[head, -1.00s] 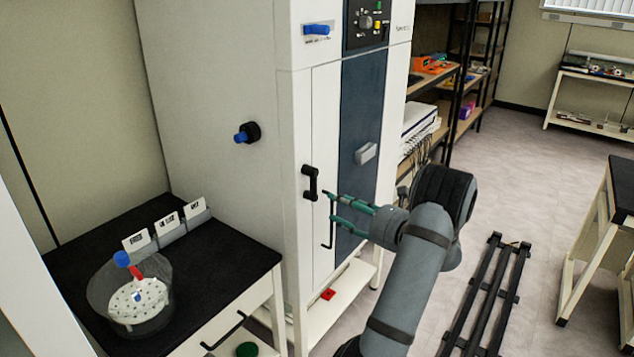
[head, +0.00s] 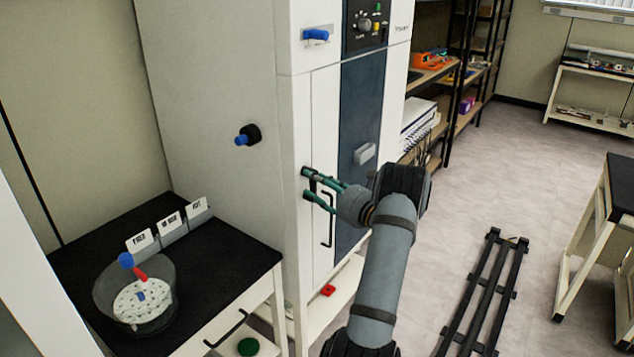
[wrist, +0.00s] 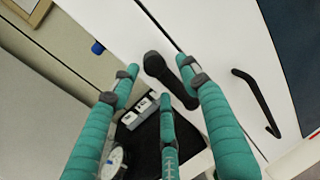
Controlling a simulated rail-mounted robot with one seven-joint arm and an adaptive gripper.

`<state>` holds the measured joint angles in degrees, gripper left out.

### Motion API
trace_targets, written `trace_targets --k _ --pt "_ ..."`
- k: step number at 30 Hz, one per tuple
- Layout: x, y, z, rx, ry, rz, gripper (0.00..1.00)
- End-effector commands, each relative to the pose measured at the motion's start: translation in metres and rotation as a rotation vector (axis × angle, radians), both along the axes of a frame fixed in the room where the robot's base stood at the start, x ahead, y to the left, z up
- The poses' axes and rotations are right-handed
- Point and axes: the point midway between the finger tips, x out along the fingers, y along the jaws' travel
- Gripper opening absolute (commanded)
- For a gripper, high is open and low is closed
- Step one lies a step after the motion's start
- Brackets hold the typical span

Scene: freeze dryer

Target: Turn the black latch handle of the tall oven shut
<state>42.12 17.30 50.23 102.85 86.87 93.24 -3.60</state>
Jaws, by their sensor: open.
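The tall oven (head: 215,110) is a tall white cabinet with a dark blue panel. Its black latch handle (wrist: 158,68) sits at the left edge of the front door and shows between my fingers in the wrist view. In the head view my fingers largely cover it. My green-fingered gripper (head: 306,184) is open, with its fingertips at the latch, one above the other. In the wrist view the gripper (wrist: 157,72) has fingers on both sides of the latch; I cannot tell whether any touches it.
A thin black bar handle (head: 328,232) is on the door just right of the latch. A blue-tipped black knob (head: 249,135) sticks out of the oven's side. A black-topped bench (head: 225,245) with a clear bowl (head: 108,285) stands at left.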

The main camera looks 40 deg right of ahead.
Motion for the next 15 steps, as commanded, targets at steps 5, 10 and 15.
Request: trace_targets --k 5,10,15 --pt "-0.0001 0.0002 -0.0003 0.0 0.0 0.0 0.45" --pt "-0.0003 0.0002 -0.0002 0.0 0.0 0.0 0.36" --pt "-0.0006 0.0 -0.0004 0.0 0.001 0.0 0.26"
